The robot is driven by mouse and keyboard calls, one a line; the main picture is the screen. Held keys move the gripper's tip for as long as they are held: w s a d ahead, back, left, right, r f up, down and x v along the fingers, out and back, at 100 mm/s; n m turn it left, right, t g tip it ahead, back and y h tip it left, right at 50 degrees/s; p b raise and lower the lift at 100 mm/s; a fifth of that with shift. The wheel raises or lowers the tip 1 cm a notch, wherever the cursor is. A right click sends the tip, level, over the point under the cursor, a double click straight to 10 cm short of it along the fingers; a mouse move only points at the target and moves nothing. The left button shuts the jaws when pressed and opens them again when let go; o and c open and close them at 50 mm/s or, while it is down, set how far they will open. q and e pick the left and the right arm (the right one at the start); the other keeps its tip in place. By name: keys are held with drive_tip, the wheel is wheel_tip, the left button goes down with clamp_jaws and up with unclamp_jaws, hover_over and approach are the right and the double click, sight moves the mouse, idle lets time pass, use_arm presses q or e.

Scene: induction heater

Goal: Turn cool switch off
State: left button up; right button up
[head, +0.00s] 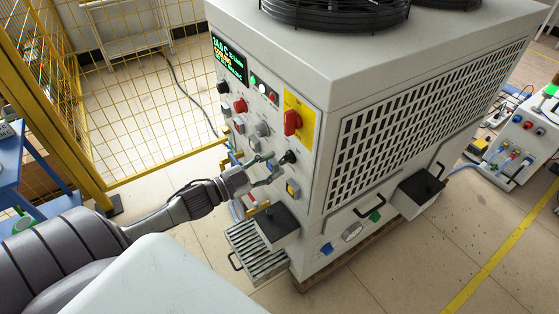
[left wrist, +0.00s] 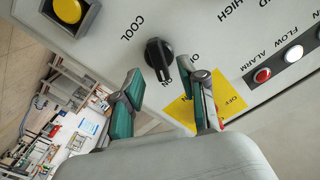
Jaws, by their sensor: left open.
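The cool switch is a black rotary knob (left wrist: 159,56) under the printed word COOL in the left wrist view. Its narrow end points down toward lettering that looks like ON, partly hidden. In the head view the black knob (head: 288,157) is on the front panel of the grey cabinet (head: 330,70). My left gripper (head: 266,170) is at the panel, just left of the knob. In the left wrist view its fingers (left wrist: 167,80) are open on either side of the knob's lower end, with a gap; contact cannot be told. My right gripper is not in view.
A red rotary switch on a yellow plate (head: 302,112) is above the knob. A yellow button (left wrist: 68,10) is beside it in the wrist view. Several other knobs and lamps crowd the panel. A yellow fence (head: 130,120) stands left.

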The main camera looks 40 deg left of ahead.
sight(287, 159)
use_arm(q)
drive_tip(key=shift+x, duration=1.5)
clamp_jaws()
